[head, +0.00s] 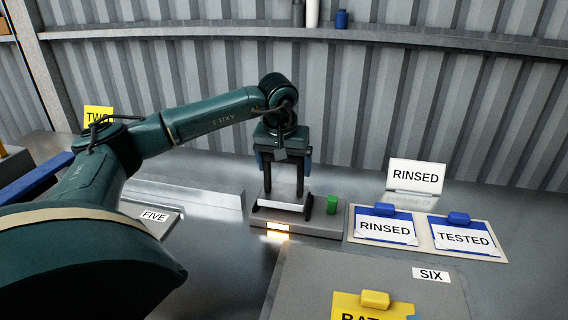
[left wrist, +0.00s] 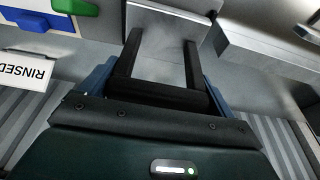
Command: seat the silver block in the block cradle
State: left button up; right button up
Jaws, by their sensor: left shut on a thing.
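My left gripper (head: 284,190) points straight down at the middle of the bench and is shut on the silver block (head: 285,202). In the left wrist view the two black fingers (left wrist: 158,50) reach to the block's pale surface (left wrist: 158,64). The block is at the block cradle (head: 312,225), a grey base with black side pieces. It sits low between these pieces and looks level. I cannot tell whether its underside rests fully on the cradle. A light glows on the cradle's front (head: 278,227). My right gripper is not in view.
A green button (head: 332,204) stands right of the block. Further right are a RINSED sign (head: 415,177) and blue-clipped cards reading RINSED (head: 386,229) and TESTED (head: 463,237). A long grey bar (head: 190,194) lies left. A grey mat marked SIX (head: 431,275) is in front.

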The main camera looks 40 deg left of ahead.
pick_arm(q)
jog(key=shift+f, duration=0.1)
jog(key=shift+f+b, duration=0.3)
jog(key=shift+f, duration=0.25)
jog(key=shift+f, duration=0.25)
dwell(0.7)
jog(key=o, duration=1.7)
jog(key=shift+o, duration=0.5)
jog(key=shift+f, duration=0.15)
